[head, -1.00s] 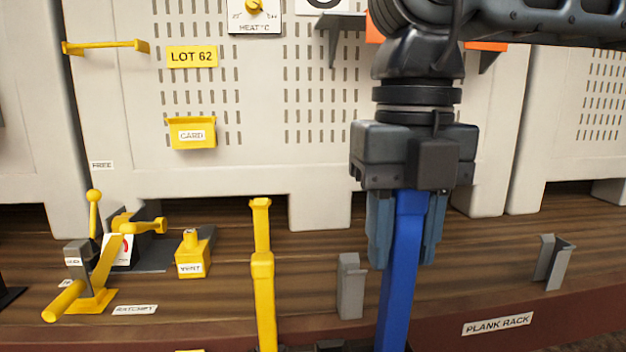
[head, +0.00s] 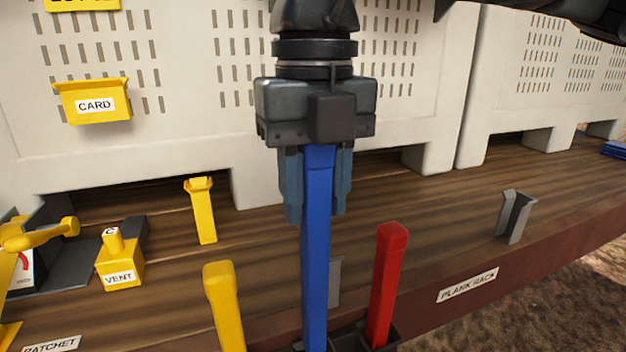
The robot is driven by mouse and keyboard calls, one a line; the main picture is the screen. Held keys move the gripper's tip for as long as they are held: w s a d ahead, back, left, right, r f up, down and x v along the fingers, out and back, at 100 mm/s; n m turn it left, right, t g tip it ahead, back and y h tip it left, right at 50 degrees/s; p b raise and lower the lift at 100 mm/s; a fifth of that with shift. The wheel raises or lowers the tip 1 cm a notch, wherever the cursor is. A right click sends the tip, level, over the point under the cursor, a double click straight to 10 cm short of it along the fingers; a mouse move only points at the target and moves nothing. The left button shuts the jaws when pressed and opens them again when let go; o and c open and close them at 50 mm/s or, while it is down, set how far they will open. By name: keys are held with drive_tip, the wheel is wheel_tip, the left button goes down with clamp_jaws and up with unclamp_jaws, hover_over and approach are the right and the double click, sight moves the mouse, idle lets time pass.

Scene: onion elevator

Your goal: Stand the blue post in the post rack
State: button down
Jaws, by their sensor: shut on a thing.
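My gripper (head: 316,205) is shut on the upper end of the blue post (head: 316,250). The post hangs upright below it, near the middle of the head view. Its lower end meets the bottom edge of the view, beside the dark post rack (head: 390,345). I cannot tell whether that end is inside a socket or in front of the rack. A red post (head: 387,280) stands in the rack just to the right, leaning slightly. Most of the rack is cut off or hidden by the posts.
A yellow post or handle (head: 224,305) rises at the left of the blue post, with a yellow bracket (head: 201,210) behind it. A yellow VENT block (head: 119,262) stands farther left. A grey bracket (head: 515,216) stands by the PLANK RACK label (head: 467,285). Pale panels back the wooden deck.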

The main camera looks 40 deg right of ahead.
sight(315, 223)
drive_tip(key=shift+f, duration=1)
drive_tip(key=shift+f+b, duration=4.65)
drive_tip(key=shift+b, duration=0.95)
drive_tip(key=c, duration=0.6)
unclamp_jaws()
drive_tip(key=shift+c, duration=0.2)
drive_tip(key=shift+r, duration=3.9)
drive_tip(key=shift+s, duration=0.1)
